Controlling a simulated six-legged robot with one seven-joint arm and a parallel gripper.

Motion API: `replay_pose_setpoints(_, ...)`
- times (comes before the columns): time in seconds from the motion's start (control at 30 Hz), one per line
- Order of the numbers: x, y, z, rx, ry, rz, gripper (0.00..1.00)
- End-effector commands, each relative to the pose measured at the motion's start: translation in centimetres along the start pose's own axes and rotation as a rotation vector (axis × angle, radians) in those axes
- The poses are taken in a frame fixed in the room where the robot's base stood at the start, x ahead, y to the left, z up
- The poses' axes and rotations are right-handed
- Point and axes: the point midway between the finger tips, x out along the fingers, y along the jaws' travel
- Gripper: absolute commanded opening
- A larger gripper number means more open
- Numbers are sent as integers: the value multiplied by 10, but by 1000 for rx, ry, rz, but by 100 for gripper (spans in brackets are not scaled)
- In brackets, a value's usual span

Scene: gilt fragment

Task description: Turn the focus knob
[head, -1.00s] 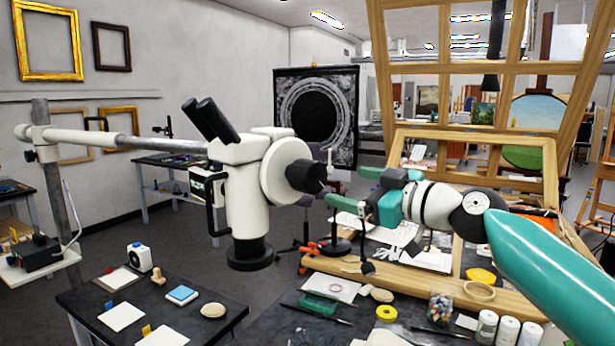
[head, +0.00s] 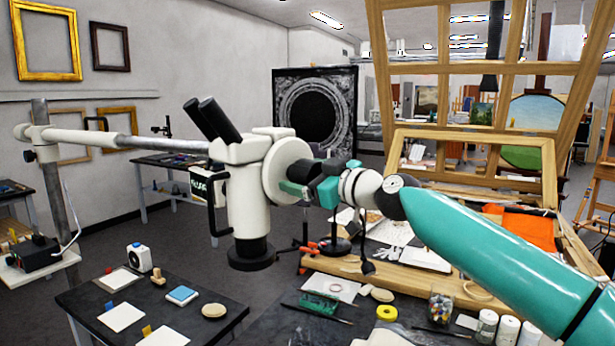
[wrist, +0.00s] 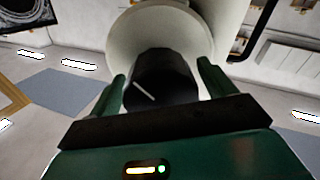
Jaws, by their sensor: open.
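The white microscope (head: 250,195) hangs on a boom arm at the centre left, with black eyepieces and a black lower lens ring. Its focus knob (wrist: 160,80) is a black cylinder with a pale line on its face, set on a white round housing.
A black handle (head: 212,205) sticks out on the microscope's left side. Below are a small dark table (head: 235,312) with cards and a larger bench with jars (head: 485,325), tape and a wooden easel frame (head: 470,135). Open floor lies behind the microscope.

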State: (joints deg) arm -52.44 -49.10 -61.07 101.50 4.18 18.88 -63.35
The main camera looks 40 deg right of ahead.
Motion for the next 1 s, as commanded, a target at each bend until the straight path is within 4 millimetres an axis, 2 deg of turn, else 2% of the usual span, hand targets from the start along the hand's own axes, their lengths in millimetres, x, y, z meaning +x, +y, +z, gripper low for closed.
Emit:
replay_pose_setpoints(0.03, 0, 0, 0, 0, 0, 0, 81)
replay_pose_setpoints(0.2, 0, 0, 0, 0, 0, 0, 47)
replay_pose_setpoints(0.27, 0, 0, 0, 0, 0, 0, 38)
replay_pose_setpoints(0.67, 0, 0, 0, 72, -1, -1, 38)
replay_pose_setpoints(1.0, 0, -1, 1, 295, 2, 0, 38)
